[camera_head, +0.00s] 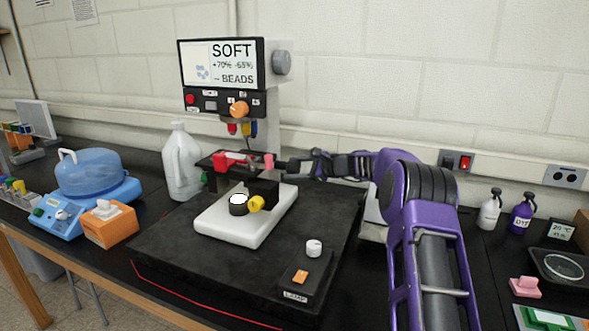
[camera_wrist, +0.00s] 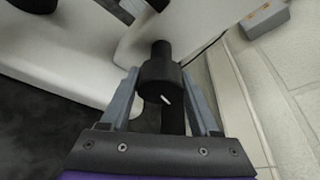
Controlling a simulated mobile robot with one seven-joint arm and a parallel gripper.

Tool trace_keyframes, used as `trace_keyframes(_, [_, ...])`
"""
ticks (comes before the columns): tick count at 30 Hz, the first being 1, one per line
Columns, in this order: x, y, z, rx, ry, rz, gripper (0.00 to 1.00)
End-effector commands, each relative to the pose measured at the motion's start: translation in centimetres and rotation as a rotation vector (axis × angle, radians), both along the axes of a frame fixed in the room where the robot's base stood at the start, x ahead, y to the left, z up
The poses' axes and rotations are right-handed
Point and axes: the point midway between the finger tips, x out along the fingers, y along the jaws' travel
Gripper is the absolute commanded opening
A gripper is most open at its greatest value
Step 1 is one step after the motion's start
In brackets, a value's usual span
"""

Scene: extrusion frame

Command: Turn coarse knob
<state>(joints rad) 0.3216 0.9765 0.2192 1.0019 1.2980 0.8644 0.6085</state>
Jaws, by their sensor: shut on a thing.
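The black round knob (camera_wrist: 158,72), with a small white mark on its face, sits between the two grey fingers of my gripper (camera_wrist: 160,82) in the wrist view. A narrower black shaft end shows beyond it. My gripper is shut on this knob. In the head view my gripper (camera_head: 290,165) reaches from the right to the side of the white-based microscope (camera_head: 235,222). The knob itself cannot be made out clearly there.
The microscope stands on a black slab (camera_head: 180,245). A screen box (camera_head: 222,64) reading "SOFT" rises above. A lamp switch box (camera_head: 301,280) sits at the front. A white jug (camera_head: 182,165) and an orange tissue box (camera_head: 110,226) stand left; bottles (camera_head: 490,212) stand right.

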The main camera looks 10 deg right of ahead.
Motion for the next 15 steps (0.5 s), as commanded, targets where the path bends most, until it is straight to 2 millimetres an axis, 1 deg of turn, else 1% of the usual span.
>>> trace_keyframes(1, [0.00, -0.02, 0.00, 0.000, 0.000, -0.001, 0.64])
trace_keyframes(3, [0.01, -0.02, 0.01, 0.000, 0.000, -0.001, 0.77])
trace_keyframes(5, [0.00, -0.02, 0.00, 0.000, 0.000, -0.001, 0.88])
trace_keyframes(6, [0.01, -0.02, 0.01, 0.000, 0.000, -0.001, 0.91])
trace_keyframes(15, [-0.07, -0.13, 0.05, -0.001, -0.001, -0.001, 0.91])
